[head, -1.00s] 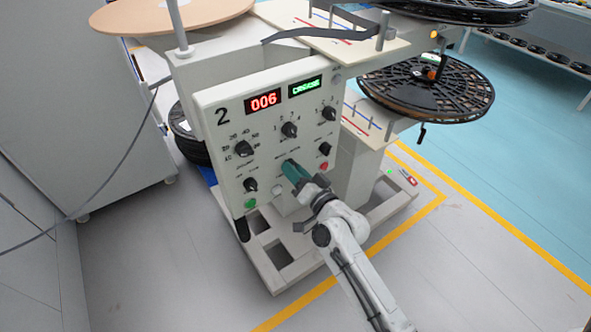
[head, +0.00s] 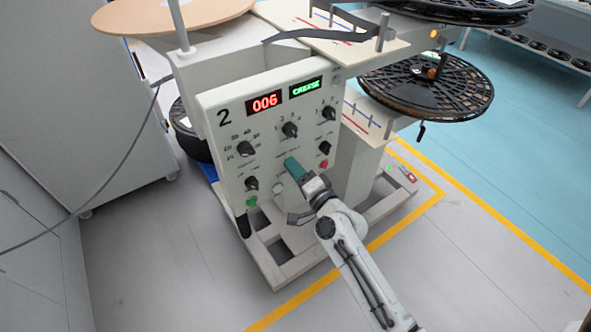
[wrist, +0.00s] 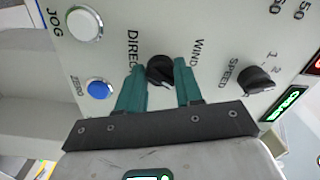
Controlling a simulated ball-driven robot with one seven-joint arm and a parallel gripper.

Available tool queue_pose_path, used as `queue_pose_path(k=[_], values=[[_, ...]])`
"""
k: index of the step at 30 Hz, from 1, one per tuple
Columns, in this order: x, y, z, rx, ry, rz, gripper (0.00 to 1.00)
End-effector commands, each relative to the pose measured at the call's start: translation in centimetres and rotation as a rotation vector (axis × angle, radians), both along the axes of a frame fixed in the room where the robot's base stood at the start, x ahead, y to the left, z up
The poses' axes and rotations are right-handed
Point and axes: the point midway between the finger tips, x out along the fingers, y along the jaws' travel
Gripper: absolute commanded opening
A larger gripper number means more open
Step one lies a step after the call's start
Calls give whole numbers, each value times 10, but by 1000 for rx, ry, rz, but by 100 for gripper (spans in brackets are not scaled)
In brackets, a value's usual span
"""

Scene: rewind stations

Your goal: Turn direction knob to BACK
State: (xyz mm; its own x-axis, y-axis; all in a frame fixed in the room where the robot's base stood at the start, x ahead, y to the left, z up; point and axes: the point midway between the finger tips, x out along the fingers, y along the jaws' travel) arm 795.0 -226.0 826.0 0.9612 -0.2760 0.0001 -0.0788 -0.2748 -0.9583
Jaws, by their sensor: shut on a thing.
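The direction knob (wrist: 160,71) is a round black knob on the pale control panel, between the partly covered words "DIREC" and "WIND" in the wrist view. My gripper (wrist: 161,68) has its two teal fingers on either side of this knob, shut on it. Which way the knob points is hard to tell. In the head view my gripper (head: 291,164) reaches the lower middle of the panel (head: 222,172), and its fingers hide the knob.
A black speed knob (wrist: 257,80) is close to the right finger in the wrist view. A white jog button (wrist: 85,24) and a blue zero button (wrist: 98,90) are to the left. A red button (head: 324,164) and a green button (head: 251,201) flank my gripper in the head view.

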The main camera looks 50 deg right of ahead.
Motion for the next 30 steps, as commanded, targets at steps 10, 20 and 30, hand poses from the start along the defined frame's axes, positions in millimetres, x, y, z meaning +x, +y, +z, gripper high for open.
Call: queue_pose_path(k=[10,20,30], values=[[-1,-1,-1,8,-1,-2,5],[0,0,-1,6,-1,-1,61],[-7,2,-1,5,0,0,61]])
